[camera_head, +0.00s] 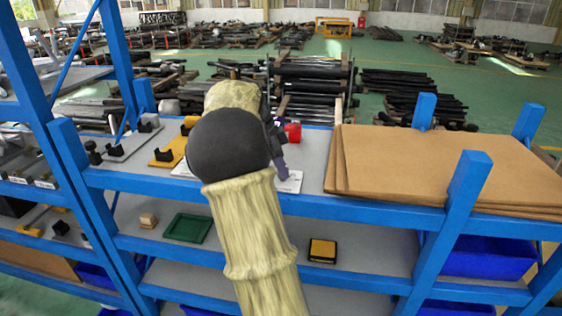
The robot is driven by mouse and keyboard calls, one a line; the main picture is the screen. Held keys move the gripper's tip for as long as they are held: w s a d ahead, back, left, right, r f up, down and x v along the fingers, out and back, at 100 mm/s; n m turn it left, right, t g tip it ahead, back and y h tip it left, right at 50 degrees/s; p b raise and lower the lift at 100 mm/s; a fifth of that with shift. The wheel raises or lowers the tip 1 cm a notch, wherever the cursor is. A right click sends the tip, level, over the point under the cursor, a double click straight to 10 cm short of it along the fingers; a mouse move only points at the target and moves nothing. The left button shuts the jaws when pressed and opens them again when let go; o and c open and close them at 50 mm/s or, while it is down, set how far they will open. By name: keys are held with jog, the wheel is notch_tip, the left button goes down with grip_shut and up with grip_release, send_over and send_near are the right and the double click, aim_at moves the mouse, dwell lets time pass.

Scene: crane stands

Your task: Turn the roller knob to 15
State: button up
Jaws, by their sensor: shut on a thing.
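My gripper (277,145) is at the blue rack's top shelf, mostly hidden behind my own arm. It is shut on the roller knob, which my arm and gripper cover almost fully. A small red part (293,132) shows just right of my gripper, close to it; I cannot tell if they touch. A white plate (290,183) lies on the shelf below my gripper, partly hidden. No scale or number of the knob can be read.
Brown boards (400,170) lie stacked on the top shelf at right. A yellow stand with black parts (167,155) and a grey stand (125,145) are at left. A green tray (188,228) and a black-yellow box (322,250) lie on the shelf below. Blue posts rise at both sides.

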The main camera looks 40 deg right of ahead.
jog(key=shift+m, duration=0.5)
jog(key=o, duration=1)
jog(key=shift+c, duration=0.2)
jog(key=v, duration=1.7)
jog(key=shift+w+r+p, duration=0.15)
jog(key=shift+r+p, duration=0.1)
jog(key=shift+p, duration=0.2)
jog(key=shift+d, duration=0.15)
